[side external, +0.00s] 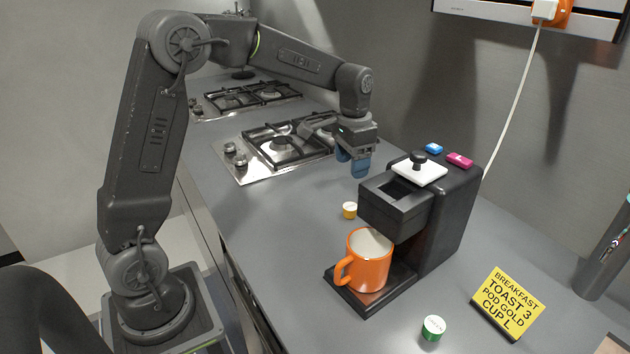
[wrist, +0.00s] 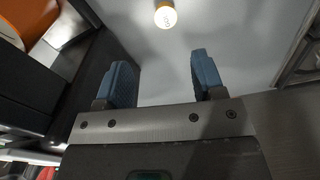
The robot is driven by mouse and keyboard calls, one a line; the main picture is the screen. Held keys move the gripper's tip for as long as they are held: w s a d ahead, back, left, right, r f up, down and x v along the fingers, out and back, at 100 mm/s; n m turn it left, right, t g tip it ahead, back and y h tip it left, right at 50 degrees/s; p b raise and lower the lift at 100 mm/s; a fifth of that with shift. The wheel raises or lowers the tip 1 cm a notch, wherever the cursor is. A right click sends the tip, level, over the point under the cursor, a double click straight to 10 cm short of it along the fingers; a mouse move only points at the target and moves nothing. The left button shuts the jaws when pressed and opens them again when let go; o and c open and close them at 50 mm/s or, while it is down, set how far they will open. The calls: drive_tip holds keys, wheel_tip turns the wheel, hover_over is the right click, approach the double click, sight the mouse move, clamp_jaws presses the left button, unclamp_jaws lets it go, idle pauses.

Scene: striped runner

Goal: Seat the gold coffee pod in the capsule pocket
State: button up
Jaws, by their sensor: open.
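The gold coffee pod (side external: 349,210), with a pale lid, stands on the counter left of the coffee machine. It also shows in the wrist view (wrist: 165,16) at the top, beyond my fingertips. The capsule pocket (side external: 398,190) is a dark square opening in the top of the black machine's front block, and it looks empty. My gripper (side external: 352,172) has blue fingers and hangs above the counter, behind and left of the machine's front block. In the wrist view my gripper (wrist: 160,78) is open, with nothing between its fingers.
An orange mug (side external: 369,262) stands on the machine's base tray. A white lid with a black knob (side external: 420,168) and blue and pink blocks lie on the machine's top. A green pod (side external: 433,327) and yellow sign (side external: 507,303) stand at the front. Gas hobs (side external: 275,150) lie behind.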

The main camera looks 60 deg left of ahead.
drive_tip(key=s+d+r+t, duration=0.1)
drive_tip(key=s+d+r, duration=0.25)
drive_tip(key=s, duration=0.25)
drive_tip(key=s+d+r+t, duration=0.2)
drive_tip(key=s+r, duration=0.2)
drive_tip(key=s, duration=0.2)
drive_tip(key=s+d+f+n+t, duration=0.1)
drive_tip(key=s+d+t, duration=0.1)
drive_tip(key=s, duration=0.9)
drive_tip(key=shift+s+d+n, duration=0.2)
drive_tip(key=shift+d+n, duration=0.1)
drive_tip(key=shift+d, duration=0.4)
drive_tip(key=shift+o, duration=0.5)
drive_tip(key=shift+s+d+f, duration=0.1)
drive_tip(key=shift+s+f, duration=0.25)
drive_tip(key=shift+s, duration=0.15)
drive_tip(key=shift+w, duration=0.1)
